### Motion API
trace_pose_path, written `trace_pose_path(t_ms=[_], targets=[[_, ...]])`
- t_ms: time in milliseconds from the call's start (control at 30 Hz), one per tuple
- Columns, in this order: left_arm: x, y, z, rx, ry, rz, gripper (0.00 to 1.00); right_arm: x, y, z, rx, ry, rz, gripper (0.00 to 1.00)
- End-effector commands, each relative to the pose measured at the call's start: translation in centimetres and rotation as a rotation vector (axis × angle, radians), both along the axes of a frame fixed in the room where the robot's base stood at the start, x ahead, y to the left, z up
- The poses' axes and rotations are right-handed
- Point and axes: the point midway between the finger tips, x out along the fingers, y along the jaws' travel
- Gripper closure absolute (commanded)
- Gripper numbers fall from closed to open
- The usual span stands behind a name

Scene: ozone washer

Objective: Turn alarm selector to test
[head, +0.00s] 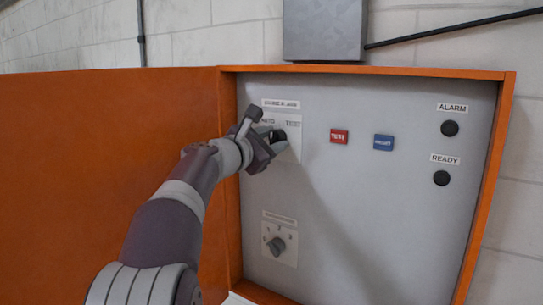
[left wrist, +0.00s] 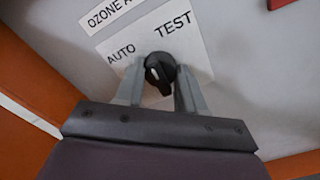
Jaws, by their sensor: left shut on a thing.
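The alarm selector is a round black knob (left wrist: 161,70) on a white plate, with AUTO printed to its left and TEST above it to the right in the left wrist view. In the head view the knob (head: 280,135) is partly hidden by my left gripper (head: 270,143). My left gripper (left wrist: 160,82) is shut on the knob, one finger on each side. A small pale mark shows on the knob's face; which label it points at is hard to tell. My right gripper is in neither view.
The grey panel (head: 370,220) sits in an orange cabinet frame (head: 494,170). It also carries a red button (head: 339,136), a blue button (head: 383,142), two black round fittings under ALARM (head: 450,128) and READY (head: 441,178), and a lower numbered knob (head: 277,246).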

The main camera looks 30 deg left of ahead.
Motion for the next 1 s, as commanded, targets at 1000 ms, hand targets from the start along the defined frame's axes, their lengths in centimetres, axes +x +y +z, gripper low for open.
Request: trace_pose_path(t_ms=[1000], targets=[[0.1, 0.0, -0.6, 0.827, -0.057, -0.005, 0.89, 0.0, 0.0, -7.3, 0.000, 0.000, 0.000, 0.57]])
